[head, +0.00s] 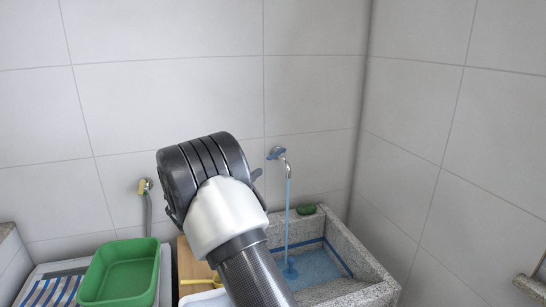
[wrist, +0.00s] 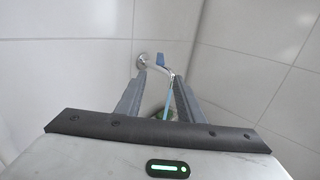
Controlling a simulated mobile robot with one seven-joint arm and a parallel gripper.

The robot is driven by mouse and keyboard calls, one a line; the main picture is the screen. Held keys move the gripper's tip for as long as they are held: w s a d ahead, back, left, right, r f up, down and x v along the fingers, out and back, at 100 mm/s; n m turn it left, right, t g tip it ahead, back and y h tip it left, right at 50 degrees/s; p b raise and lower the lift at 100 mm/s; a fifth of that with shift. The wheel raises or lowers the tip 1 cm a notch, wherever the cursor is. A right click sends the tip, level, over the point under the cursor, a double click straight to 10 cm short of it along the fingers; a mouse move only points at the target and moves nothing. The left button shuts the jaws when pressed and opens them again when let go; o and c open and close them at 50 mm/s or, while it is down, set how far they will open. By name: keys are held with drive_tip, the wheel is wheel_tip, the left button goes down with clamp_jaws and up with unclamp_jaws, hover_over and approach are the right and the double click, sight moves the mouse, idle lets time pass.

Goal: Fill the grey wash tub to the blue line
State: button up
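The grey wash tub (head: 362,262) is a speckled stone basin at the lower right of the head view. A blue line (head: 338,257) runs around its inner walls. Blue-tinted water (head: 312,268) lies in it, its surface below the line where I can see it. A tap (head: 281,154) with a blue lever on the back wall pours a thin stream (head: 288,215) into the tub. In the wrist view, the tap (wrist: 143,61) and its blue lever (wrist: 160,58) show beyond my gripper (wrist: 158,76). Its fingers are apart with nothing visibly held. My arm hides part of the tub's left side.
A green basin (head: 123,270) stands at the lower left beside a blue-striped cloth (head: 48,291). A second tap (head: 145,187) with a yellow handle and hose is on the wall. A green sponge-like thing (head: 306,209) lies on the tub's back rim.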

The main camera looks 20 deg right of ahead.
sight(272, 155)
drive_tip(key=p+x, duration=0.2)
drive_tip(key=x, duration=1.2)
drive_tip(key=shift+w+d, duration=0.1)
clamp_jaws()
